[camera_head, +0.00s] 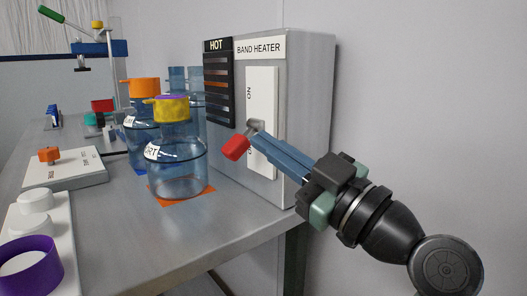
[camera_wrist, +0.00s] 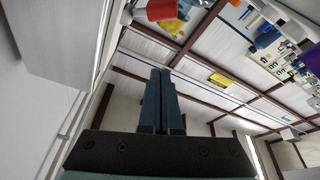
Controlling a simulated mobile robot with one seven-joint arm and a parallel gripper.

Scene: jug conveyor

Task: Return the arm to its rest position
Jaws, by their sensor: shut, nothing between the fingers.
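My gripper (camera_head: 256,139) reaches in from the lower right in the head view. Its two blue fingers are shut together with nothing between them. The fingertips are beside the red-tipped lever (camera_head: 236,147) on the front of the grey band heater box (camera_head: 318,110). I cannot tell whether they touch it. In the wrist view, the shut fingers of my gripper (camera_wrist: 161,72) point up at the middle, and the red lever tip (camera_wrist: 160,9) shows beyond them at the top edge.
A clear blue jug (camera_head: 180,175) with a yellow lid stands on an orange mat (camera_head: 205,192) left of the heater. Another jug with an orange lid (camera_head: 143,88) is behind it. A purple ring (camera_head: 50,265) is at the front left. Bare grey counter (camera_head: 125,235) lies between.

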